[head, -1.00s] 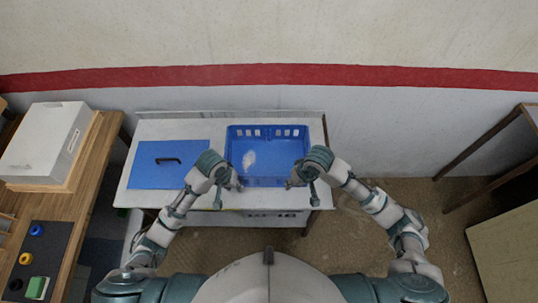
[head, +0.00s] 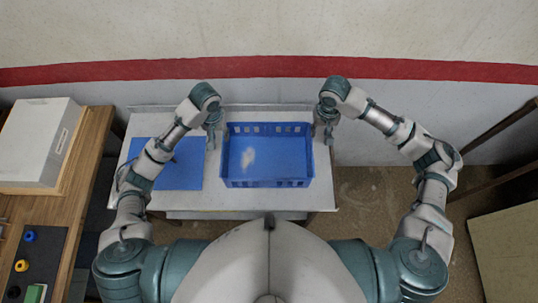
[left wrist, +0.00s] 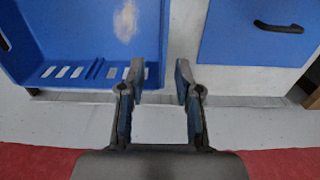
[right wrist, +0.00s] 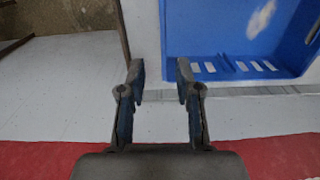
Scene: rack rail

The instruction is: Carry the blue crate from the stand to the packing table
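The blue crate (head: 288,158) stands upright on a white worktop (head: 205,203). It looks empty, with a pale patch on its floor and slots in its walls. My left gripper (head: 213,135) is just left of the crate; my right gripper (head: 328,130) is just right of it. Both are open and empty, fingers pointing down. In the left wrist view the crate's side wall (left wrist: 153,40) lines up between the spread fingertips (left wrist: 160,82). In the right wrist view the opposite wall (right wrist: 166,30) does too, between the fingertips (right wrist: 160,82). Contact cannot be told.
A blue panel with a black handle (head: 185,172) lies left of the crate. A wooden bench (head: 75,190) with a white box (head: 38,140) stands further left. A tan surface (head: 505,245) is at the right. A wall with a red stripe (head: 270,69) is close behind.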

